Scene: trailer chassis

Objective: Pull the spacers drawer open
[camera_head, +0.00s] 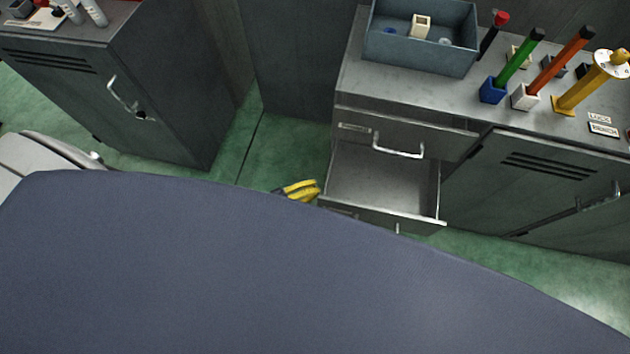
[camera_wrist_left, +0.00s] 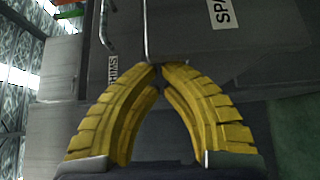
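The spacers drawer (camera_head: 372,191) is the lower drawer of the right-hand grey cabinet. It stands open in the head view, its empty-looking inside showing. Part of its label shows in the left wrist view (camera_wrist_left: 222,12). A thin metal handle (camera_wrist_left: 147,30) runs up from the fingertips there. My left gripper (camera_head: 316,188) has yellow fingers and is low, just left of the drawer's front corner. In the left wrist view its fingertips (camera_wrist_left: 159,68) meet close beside the handle's end, with nothing seen held between them. My right gripper is not in view.
Above is the closed shims drawer (camera_head: 440,140) with its handle. The cabinet top bears a blue-grey bin (camera_head: 420,42) and several coloured upright tools. A dark cabinet (camera_head: 165,90) stands at left. Green floor (camera_head: 270,150) lies between. A large blue-grey surface blocks the lower head view.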

